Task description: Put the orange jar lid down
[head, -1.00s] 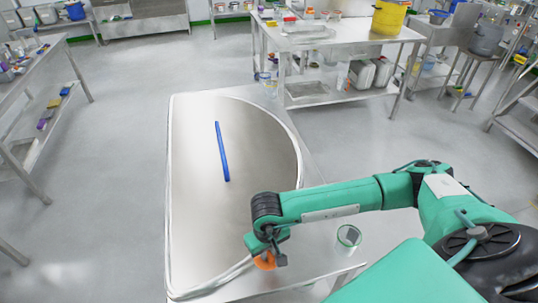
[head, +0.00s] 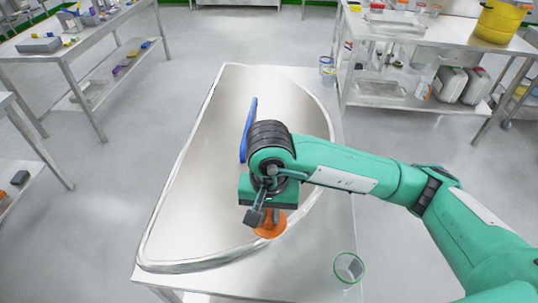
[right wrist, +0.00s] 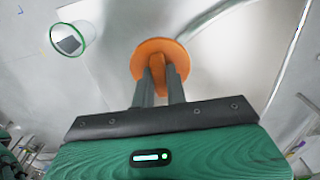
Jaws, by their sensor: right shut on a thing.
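The orange jar lid (head: 270,225) is a round disc with a raised grip. My right gripper (head: 266,208) is shut on it, pointing down over the D-shaped metal surface, near its curved rim. In the right wrist view the two fingers (right wrist: 160,88) clasp the grip of the lid (right wrist: 148,48). I cannot tell whether the lid touches the surface below. A clear glass jar with a green rim (head: 348,268) stands on the bench corner at right, a grey block inside; it also shows in the right wrist view (right wrist: 69,38). My left gripper is out of view.
The D-shaped metal surface (head: 195,205) has a raised rim and lies on a steel bench (head: 310,245). A blue bar (head: 247,135) lies on it, partly hidden by my wrist. The left part of the surface is clear. Other steel tables stand behind and at left.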

